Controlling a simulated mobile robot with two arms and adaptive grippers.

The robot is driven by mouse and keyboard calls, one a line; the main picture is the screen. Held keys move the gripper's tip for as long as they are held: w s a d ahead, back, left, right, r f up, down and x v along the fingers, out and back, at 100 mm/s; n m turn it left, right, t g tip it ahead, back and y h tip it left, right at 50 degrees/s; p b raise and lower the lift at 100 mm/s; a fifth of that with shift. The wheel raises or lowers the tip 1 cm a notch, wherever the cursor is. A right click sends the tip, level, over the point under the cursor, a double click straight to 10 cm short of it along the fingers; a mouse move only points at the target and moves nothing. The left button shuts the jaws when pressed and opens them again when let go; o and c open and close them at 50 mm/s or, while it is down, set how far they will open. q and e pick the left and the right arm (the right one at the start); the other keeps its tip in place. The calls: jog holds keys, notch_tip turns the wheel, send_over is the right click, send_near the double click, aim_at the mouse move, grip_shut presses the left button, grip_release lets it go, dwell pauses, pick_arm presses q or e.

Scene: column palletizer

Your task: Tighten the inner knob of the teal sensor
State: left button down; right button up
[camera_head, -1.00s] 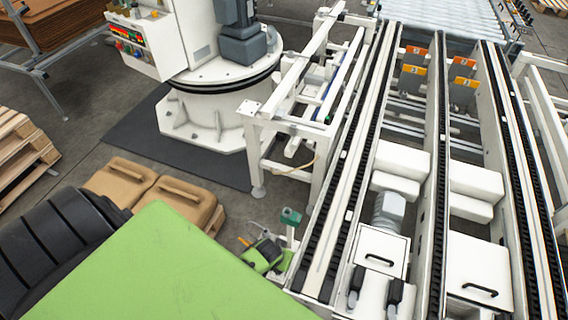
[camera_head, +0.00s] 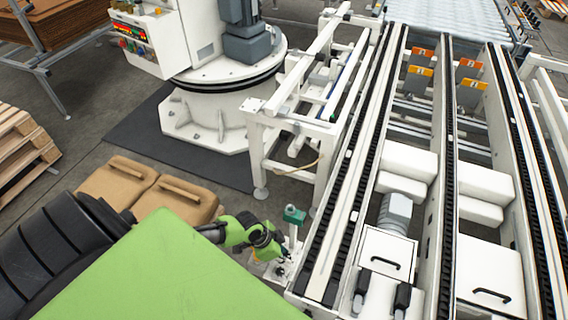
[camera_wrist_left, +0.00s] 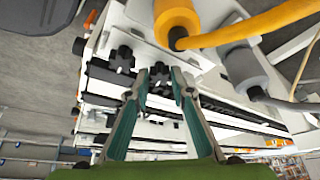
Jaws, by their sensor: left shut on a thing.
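The teal sensor (camera_head: 294,215) stands on a thin post at the near end of the conveyor in the head view. My left gripper (camera_head: 280,260) is low beside that post, at the conveyor frame's near corner. In the left wrist view, the fingers of my left gripper (camera_wrist_left: 160,77) are closed around a black star-shaped knob (camera_wrist_left: 160,69). A second black knob (camera_wrist_left: 122,58) sits just left of it, outside the fingers. In the head view the knobs are too small to tell apart, and the grip is partly hidden by my arm. My right gripper is not in view.
In the left wrist view, an orange cylinder (camera_wrist_left: 174,18) with a thick orange cable and a grey cylinder (camera_wrist_left: 242,66) are close to the fingers. The white conveyor frame (camera_head: 338,225) is right of the gripper.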

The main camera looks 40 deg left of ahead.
pick_arm(q)
jog(key=shift+m+g+b, duration=0.3)
jog(key=shift+m+b, duration=0.5)
jog(key=shift+h, duration=0.3)
jog(key=c, duration=1.8)
grip_release()
